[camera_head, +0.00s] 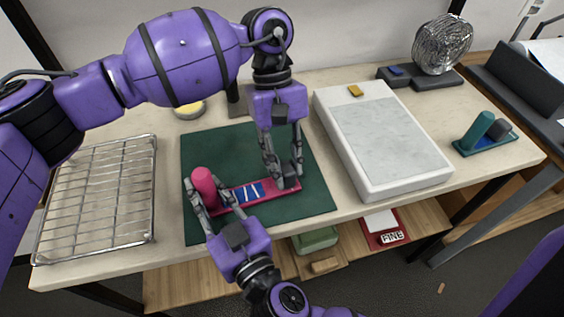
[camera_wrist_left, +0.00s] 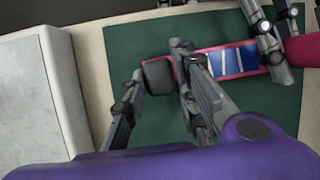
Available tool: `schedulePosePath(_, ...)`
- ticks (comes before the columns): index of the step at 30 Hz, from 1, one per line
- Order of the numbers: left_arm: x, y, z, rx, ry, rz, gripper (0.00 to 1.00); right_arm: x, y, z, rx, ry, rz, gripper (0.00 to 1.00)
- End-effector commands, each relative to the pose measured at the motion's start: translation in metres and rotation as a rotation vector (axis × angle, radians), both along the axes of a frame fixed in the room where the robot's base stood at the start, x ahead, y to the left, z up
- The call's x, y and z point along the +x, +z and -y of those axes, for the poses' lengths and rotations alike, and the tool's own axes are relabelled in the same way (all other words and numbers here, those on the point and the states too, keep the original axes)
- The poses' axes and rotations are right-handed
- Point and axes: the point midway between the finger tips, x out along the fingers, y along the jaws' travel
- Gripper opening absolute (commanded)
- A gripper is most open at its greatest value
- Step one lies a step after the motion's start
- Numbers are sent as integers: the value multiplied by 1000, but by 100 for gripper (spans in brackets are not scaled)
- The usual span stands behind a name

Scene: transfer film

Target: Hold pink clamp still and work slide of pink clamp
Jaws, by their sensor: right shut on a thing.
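The pink clamp (camera_head: 204,182) lies on a green mat (camera_head: 212,150). It has an upright pink post at its left end, a blue panel with white stripes, and a dark slide block (camera_head: 288,176) near its right end. My right gripper (camera_head: 212,197) is shut on the pink post. My left gripper (camera_head: 283,166) points down at the slide block. In the left wrist view its fingers (camera_wrist_left: 158,85) stand on either side of the dark block (camera_wrist_left: 159,77), apart enough to look open. Contact with the block is unclear.
A wire rack (camera_head: 98,195) lies at the left. A white slab (camera_head: 375,135) stands right of the mat. A teal clamp (camera_head: 479,130) and a stand with a silver roll (camera_head: 441,45) are further right. A yellow round thing (camera_head: 190,110) sits behind the mat.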

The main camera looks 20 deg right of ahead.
Motion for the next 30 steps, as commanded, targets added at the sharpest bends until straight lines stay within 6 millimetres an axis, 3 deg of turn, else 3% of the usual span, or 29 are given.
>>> schedulePosePath(3, 0, 0, 0, 0, 0, 0, 44, 0, -2, 0, 0, 0, -4, 0)
schedulePosePath(14, 2, 3, 0, 0, 1, 1, 44, 0, -2, 0, -1, -1, -4, 0)
schedulePosePath(17, 6, 13, -1, 1, 1, 3, 44, 0, -2, 0, -1, -1, -4, 0)
schedulePosePath(30, 39, 94, -3, 0, 1, 1, 44, 0, -2, 0, -2, -1, -3, 0)
